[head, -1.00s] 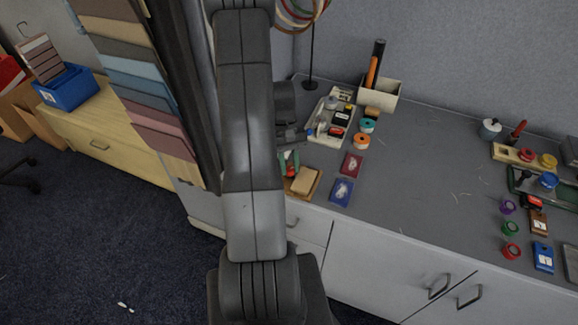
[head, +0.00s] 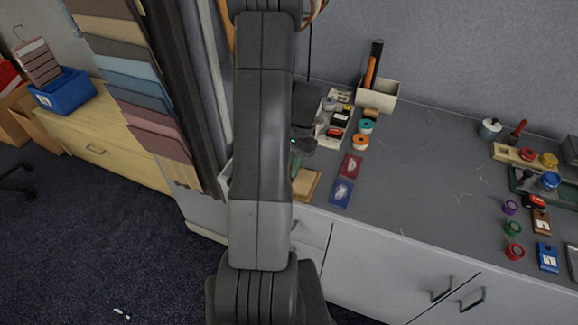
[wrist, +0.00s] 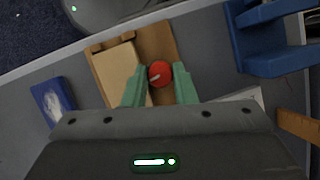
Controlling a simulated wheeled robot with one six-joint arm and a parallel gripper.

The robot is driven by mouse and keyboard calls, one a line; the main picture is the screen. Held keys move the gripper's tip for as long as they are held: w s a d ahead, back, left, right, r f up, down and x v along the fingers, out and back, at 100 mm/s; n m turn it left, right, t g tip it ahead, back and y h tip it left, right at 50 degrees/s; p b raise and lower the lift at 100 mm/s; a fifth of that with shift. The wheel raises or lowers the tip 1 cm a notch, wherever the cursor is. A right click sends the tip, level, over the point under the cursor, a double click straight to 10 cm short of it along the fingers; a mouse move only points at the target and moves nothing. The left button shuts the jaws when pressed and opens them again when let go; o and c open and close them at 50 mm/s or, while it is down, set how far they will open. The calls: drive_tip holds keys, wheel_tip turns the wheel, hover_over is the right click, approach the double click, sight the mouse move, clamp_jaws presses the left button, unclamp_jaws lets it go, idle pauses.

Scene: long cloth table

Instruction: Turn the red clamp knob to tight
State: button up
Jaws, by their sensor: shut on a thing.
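The red clamp knob (wrist: 160,74) is round with a pale pointer line towards the lower left in the wrist view. It sits on a brown wooden base (wrist: 152,38) beside a lighter wooden block (wrist: 119,74). My gripper (wrist: 160,80) has its two green fingers on either side of the knob and is shut on it. In the head view my arm hides the knob; only the right part of the wooden block (head: 307,184) shows near the table's front edge.
A blue card (wrist: 52,99) lies to the left in the wrist view, and a blue holder (wrist: 270,40) stands to the right. In the head view, a tray of small items (head: 331,127) and tape rolls (head: 360,142) lie behind. The grey table middle (head: 420,165) is mostly clear.

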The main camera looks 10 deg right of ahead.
drive_tip(key=shift+m+t, duration=0.4)
drive_tip(key=shift+m, duration=0.5)
drive_tip(key=o, duration=1)
drive_tip(key=shift+r, duration=0.1)
drive_tip(key=shift+y, duration=0.3)
drive_tip(key=b+v, duration=0.1)
drive_tip(key=v, duration=1.2)
drive_tip(key=shift+w+r, duration=0.1)
drive_tip(key=shift+r, duration=0.25)
drive_tip(key=shift+f, duration=0.15)
